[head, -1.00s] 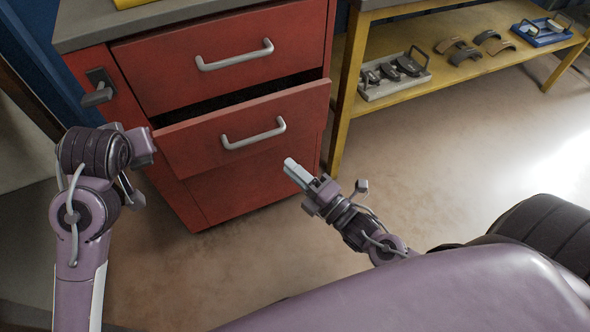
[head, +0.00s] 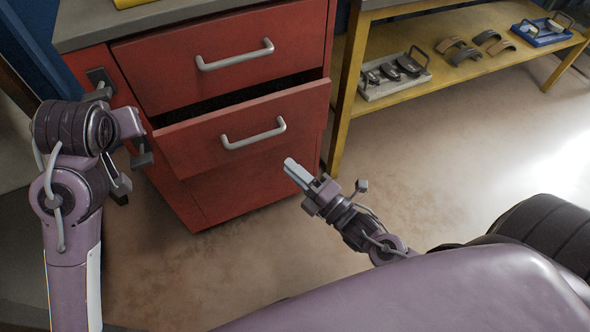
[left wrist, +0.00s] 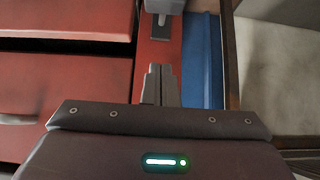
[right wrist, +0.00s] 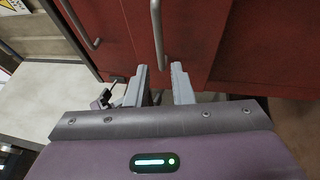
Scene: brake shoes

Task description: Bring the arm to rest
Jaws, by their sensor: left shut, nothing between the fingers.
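My left arm stands at the left of the head view, with its hand (head: 130,128) in front of the red cabinet's left edge. In the left wrist view my left gripper (left wrist: 160,70) is shut and empty, its fingertips pointing toward the grey latch handle on the cabinet's side strip, apart from it as far as I can tell. My right gripper (head: 292,170) hangs in front of the cabinet's lower part. In the right wrist view its fingers (right wrist: 160,70) are apart with nothing between them, below a drawer handle (right wrist: 157,35).
The red cabinet (head: 190,198) has its middle drawer (head: 195,140) partly open; the top drawer (head: 170,65) is shut. On a yellow shelf (head: 420,97) at the right lie a grey tray (head: 375,92) with parts, loose brake shoes (head: 465,55) and a blue tray (head: 540,40). Floor at the right is clear.

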